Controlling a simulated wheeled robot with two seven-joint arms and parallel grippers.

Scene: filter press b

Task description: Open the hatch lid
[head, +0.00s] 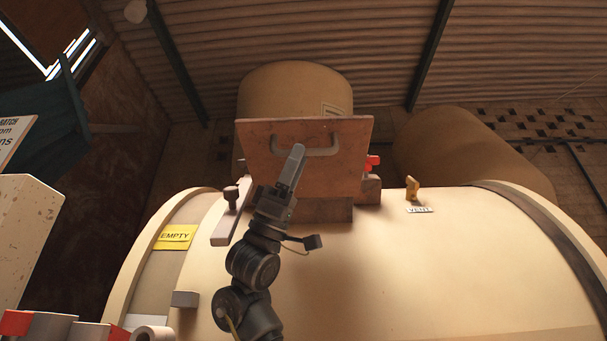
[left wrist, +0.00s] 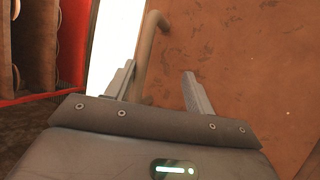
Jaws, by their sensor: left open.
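The hatch lid (head: 345,165) is a rusty brown plate on top of the cream tank. It stands steeply, its broad face towards me, above a brown collar (head: 325,210). A bar handle (head: 322,152) crosses the upper part of that face. My left gripper (head: 298,150) reaches up in front of the lid, its fingertips at the left part of the handle. In the left wrist view the jaws (left wrist: 158,72) are apart, with the handle (left wrist: 150,45) close to the left finger and the lid (left wrist: 240,60) behind. Contact with the handle is unclear. My right gripper is not in view.
The cream tank (head: 420,270) fills the lower middle. A knobbed bolt (head: 231,195) and a flat bar (head: 231,215) stand left of the lid. A red part (head: 373,162) and a yellow vent fitting (head: 412,187) are to its right. A yellow EMPTY label (head: 175,236) is at left.

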